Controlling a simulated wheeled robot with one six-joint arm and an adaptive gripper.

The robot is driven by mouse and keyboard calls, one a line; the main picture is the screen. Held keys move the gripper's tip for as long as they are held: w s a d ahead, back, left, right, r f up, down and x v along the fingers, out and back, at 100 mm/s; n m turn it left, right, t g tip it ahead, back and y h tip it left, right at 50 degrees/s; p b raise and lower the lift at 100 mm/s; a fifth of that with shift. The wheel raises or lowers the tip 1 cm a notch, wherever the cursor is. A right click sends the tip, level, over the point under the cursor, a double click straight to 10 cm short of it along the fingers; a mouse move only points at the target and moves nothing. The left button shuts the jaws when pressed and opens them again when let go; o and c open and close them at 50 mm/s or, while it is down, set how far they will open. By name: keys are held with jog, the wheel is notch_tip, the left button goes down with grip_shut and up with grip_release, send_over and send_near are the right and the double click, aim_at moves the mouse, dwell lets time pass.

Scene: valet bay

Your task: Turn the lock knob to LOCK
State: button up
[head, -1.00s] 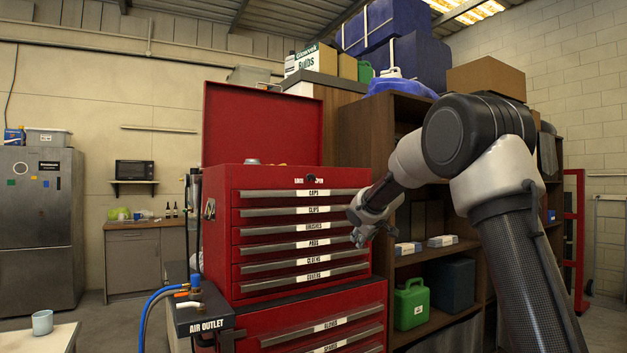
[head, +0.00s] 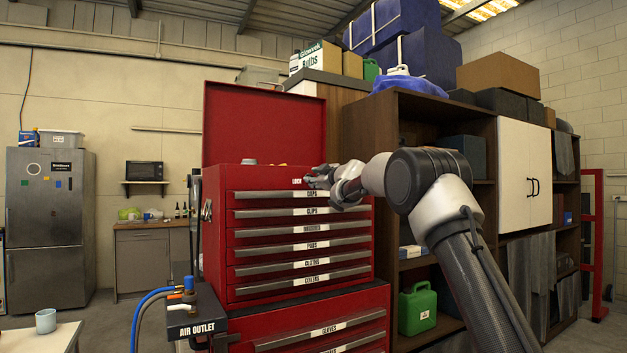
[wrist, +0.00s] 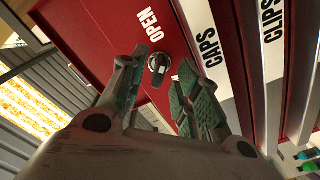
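The lock knob (wrist: 158,66) is a small dark, round knob with a grey bar, on the red front of the tool chest (head: 262,173). In the wrist view it shows between the fingertips of my gripper (wrist: 161,70), beside the white word OPEN (wrist: 147,24). Which way it points I cannot tell surely. My gripper is open, its two green-padded fingers apart on either side of the knob; contact is not clear. In the head view my gripper (head: 318,180) hides the knob and OPEN; the word LOCK (head: 297,182) shows just left of it.
The CAPS drawer (head: 260,194) lies just below the knob, with more labelled drawers under it. The chest's raised red lid (head: 265,122) stands behind. A brown shelf unit (head: 412,120) is close on the right. An air outlet with hoses (head: 195,318) stands at front left.

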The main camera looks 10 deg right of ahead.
jog(key=shift+x, duration=0.8)
grip_shut()
